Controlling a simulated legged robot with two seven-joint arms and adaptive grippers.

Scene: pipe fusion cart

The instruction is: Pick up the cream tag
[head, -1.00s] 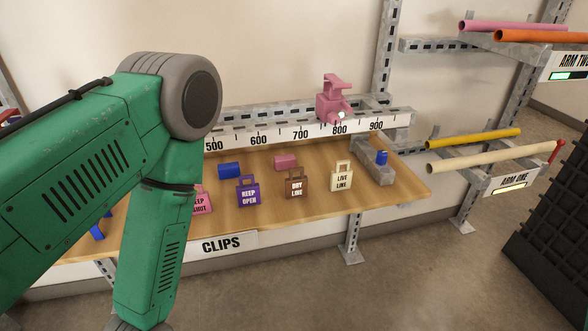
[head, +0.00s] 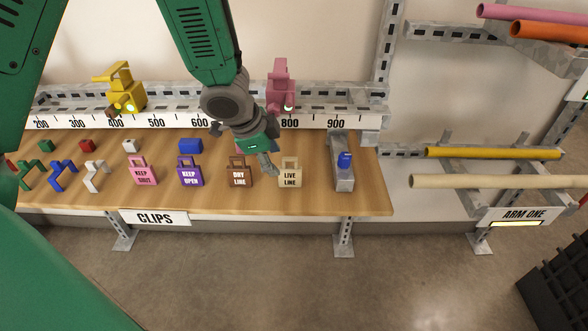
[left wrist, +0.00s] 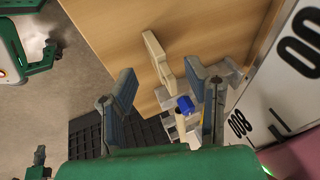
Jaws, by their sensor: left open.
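The cream tag (head: 290,176), marked LIVE LINE, stands upright on the wooden shelf, right of the brown DRY LINE tag (head: 239,174). My left gripper (head: 266,164) hangs over the shelf just left of the cream tag, pointing down. In the left wrist view its two fingers are spread and empty. There the cream tag (left wrist: 158,57) shows nearly edge-on, ahead of the gap between the fingertips. I cannot tell whether a finger touches it. My right gripper is not in view.
Purple (head: 190,172) and pink (head: 143,172) tags stand farther left. A grey block with a blue piece (head: 344,160) stands right of the cream tag. The ruler rail (head: 350,122) and pink clamp (head: 281,85) are behind. Pipes (head: 490,182) lie on racks at right.

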